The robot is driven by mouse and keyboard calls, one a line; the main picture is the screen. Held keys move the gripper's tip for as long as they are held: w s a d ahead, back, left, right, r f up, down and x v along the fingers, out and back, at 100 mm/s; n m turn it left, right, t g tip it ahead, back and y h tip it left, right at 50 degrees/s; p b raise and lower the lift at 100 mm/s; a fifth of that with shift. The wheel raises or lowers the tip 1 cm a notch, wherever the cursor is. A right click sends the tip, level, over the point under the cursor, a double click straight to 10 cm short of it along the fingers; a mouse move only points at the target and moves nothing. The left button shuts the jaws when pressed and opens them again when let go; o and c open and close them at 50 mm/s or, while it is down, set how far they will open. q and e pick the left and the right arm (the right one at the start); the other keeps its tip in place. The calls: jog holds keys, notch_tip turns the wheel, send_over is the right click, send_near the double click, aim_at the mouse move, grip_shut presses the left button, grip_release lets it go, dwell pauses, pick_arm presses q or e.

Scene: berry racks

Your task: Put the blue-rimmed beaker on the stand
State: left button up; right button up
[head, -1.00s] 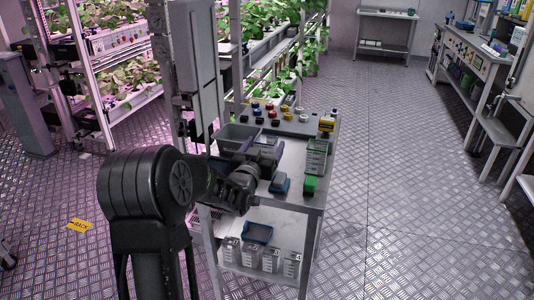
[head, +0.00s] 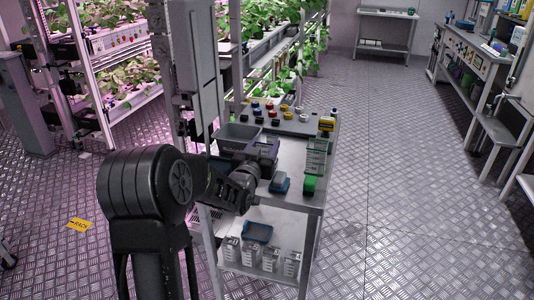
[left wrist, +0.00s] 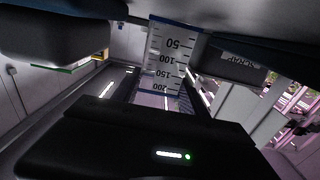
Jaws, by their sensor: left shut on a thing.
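The blue-rimmed beaker (left wrist: 172,55) is clear with a printed scale and blue bands. In the head view the gripper and wrist mostly hide the beaker. I cannot pick out the stand with certainty. My right gripper is in neither view.
Small coloured-topped items stand behind. The lower shelf holds several clear containers (head: 269,260). The floor to the right is clear.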

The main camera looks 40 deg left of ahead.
pick_arm(q)
jog(key=c, duration=0.4)
jog(key=shift+o, duration=0.2)
jog(key=shift+r, duration=0.15)
notch_tip(320, 180, up, 10)
dwell(0.5)
